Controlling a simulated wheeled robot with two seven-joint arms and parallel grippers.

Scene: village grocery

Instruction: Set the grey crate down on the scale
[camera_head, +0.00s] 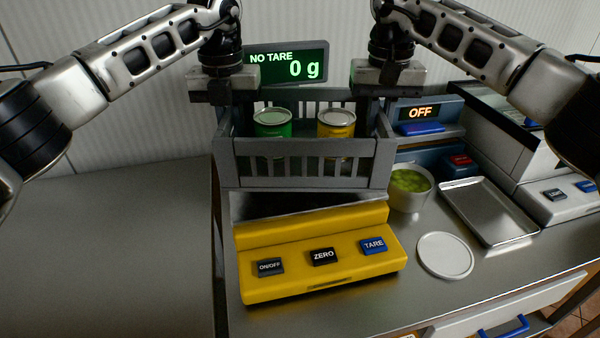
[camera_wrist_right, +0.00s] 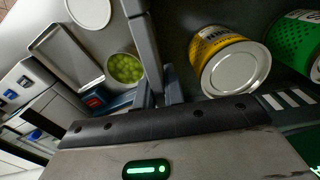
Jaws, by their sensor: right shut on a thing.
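The grey crate (camera_head: 306,178) has slatted walls and hangs level over the yellow scale (camera_head: 320,262). A green can (camera_head: 272,122) and a yellow can (camera_head: 337,122) stand upright in it; both also show in the right wrist view. My left gripper (camera_head: 224,98) is at the crate's left end wall, its fingertips mostly hidden. My right gripper (camera_head: 388,92) is shut on the right end wall. The scale's dark plate (camera_head: 300,206) shows below the crate's front. The gap under the crate is hard to judge. The display (camera_head: 288,65) reads NO TARE, 0 g.
Right of the scale are a bowl of green pieces (camera_head: 409,188), a white round lid (camera_head: 445,255) and a metal tray (camera_head: 490,212). A blue device (camera_head: 430,112) reading OFF stands behind them. The steel counter (camera_head: 110,250) at the left is bare.

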